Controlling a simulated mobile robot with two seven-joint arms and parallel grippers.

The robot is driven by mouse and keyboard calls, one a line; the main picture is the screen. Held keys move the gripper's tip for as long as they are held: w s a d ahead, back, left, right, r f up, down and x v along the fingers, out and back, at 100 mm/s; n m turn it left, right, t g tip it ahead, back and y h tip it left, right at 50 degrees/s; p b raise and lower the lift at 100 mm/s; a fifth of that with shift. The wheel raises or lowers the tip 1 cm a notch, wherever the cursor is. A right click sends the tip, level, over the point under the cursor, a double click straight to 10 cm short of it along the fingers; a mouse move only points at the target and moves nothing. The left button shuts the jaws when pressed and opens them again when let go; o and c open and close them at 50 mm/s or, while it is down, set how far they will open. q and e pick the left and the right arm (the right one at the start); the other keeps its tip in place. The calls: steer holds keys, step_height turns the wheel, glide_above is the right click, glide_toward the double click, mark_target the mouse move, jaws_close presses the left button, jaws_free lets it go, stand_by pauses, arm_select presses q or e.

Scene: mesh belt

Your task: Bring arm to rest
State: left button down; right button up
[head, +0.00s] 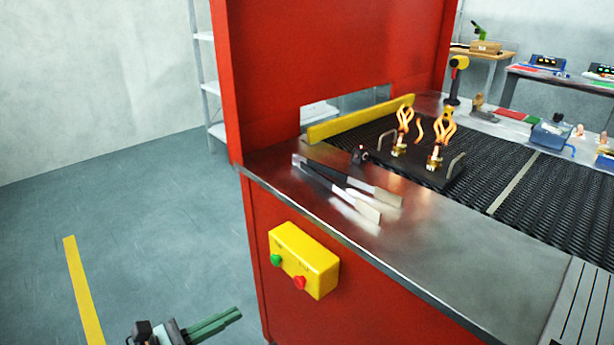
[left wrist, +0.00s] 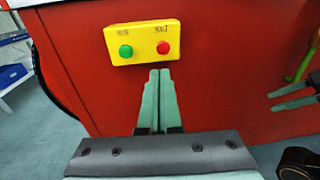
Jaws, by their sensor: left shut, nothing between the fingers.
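My left gripper (head: 238,313) is low at the bottom of the head view, in front of the red machine and beside the floor. Its green fingers are shut with nothing between them. In the left wrist view the shut fingers (left wrist: 159,72) point at the red panel just below the yellow button box (left wrist: 144,42). I cannot tell whether they touch it. In the head view they are apart from the box (head: 312,262), below and left of it. Green finger-like parts, seemingly of my right gripper (left wrist: 272,102), show at the right edge of the left wrist view; their state is unclear.
The button box has a green and a red button. Tongs (head: 345,188) lie on the metal ledge (head: 440,250) above it. A black tray (head: 400,170) with glowing orange pieces stands on the mesh belt (head: 560,195). The floor (head: 150,230) at left is clear.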

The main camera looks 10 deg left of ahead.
arm_select(q)
steer(key=s+d+f+m+g+y, duration=0.1)
steer(key=s+d+f+m+y, duration=0.3)
steer(key=m, duration=0.6)
steer(key=s+d+f+m+g+y, duration=0.1)
steer(key=s+f+m+y, duration=0.15)
steer(key=f+m, duration=0.65)
steer(key=s+d+f+m+g+y, duration=0.1)
steer(key=s+d+f+m+y, duration=0.3)
steer(key=m, duration=0.8)
steer(key=s+a+r+p, duration=0.1)
steer(key=a+r+p, duration=0.1)
steer(key=r+p, duration=0.3)
steer(key=s+a+r+n+p, duration=0.1)
steer(key=s+r+p, duration=0.1)
steer(key=r+p, duration=0.3)
steer(key=h+p, duration=0.1)
steer(key=p, duration=0.2)
steer(key=shift+s+a, duration=0.3)
steer(key=shift+a, duration=0.05)
arm_select(e)
steer(key=s+d+r+h, duration=0.1)
steer(key=d+r, duration=0.2)
steer(key=r, duration=0.6)
steer(key=shift+s+d+r+m, duration=0.2)
steer(key=shift+s+r+m, duration=0.1)
steer(key=shift+s+r, duration=0.1)
